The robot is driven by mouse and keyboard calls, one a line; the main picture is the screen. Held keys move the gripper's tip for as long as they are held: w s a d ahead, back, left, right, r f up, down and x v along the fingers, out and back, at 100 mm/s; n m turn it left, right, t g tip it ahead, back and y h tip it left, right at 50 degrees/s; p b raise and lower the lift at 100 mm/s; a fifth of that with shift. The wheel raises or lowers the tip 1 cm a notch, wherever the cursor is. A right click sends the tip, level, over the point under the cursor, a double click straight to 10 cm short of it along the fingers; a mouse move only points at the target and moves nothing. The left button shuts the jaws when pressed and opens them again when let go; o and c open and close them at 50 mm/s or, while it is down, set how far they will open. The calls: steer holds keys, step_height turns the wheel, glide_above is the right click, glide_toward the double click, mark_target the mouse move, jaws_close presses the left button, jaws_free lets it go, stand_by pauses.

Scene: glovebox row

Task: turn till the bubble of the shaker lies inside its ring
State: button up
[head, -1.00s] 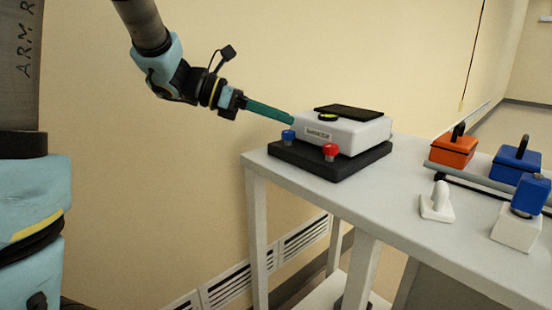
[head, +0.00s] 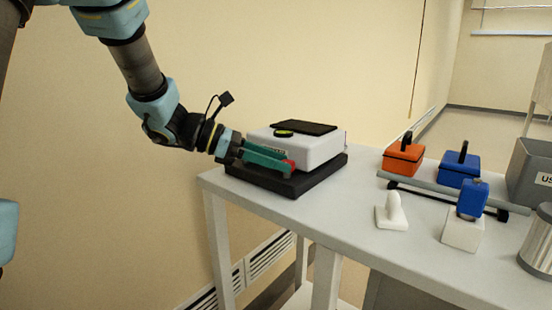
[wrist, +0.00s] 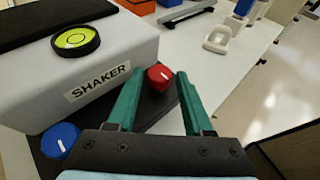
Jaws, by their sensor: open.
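The white shaker (head: 318,150) sits on a black base (head: 300,184) at the table's left end; its SHAKER label (wrist: 98,82) shows in the wrist view. Its round yellow-green level (wrist: 76,40) has a dark rim. I cannot make out clearly where the bubble lies against the ring. A red knob (wrist: 159,76) with a white mark is at the front right corner of the base. A blue knob (wrist: 60,140) is at the front left; my gripper hides it in the head view. My gripper (wrist: 160,82) is open, its teal fingers on either side of the red knob, contact unclear.
A black pad (head: 304,128) lies on the shaker top. To the right on the table (head: 340,215) are an orange box (head: 403,160), a blue box (head: 458,170), a white handled piece (head: 391,212) and a blue-topped white block (head: 462,235). A grey bin (head: 530,170) stands farther right.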

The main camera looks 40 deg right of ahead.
jaws_close()
stand_by(0.5)
steer(key=shift+s+f+b, duration=0.1)
steer(key=shift+f+b, duration=0.05)
steer(key=shift+b, duration=0.4)
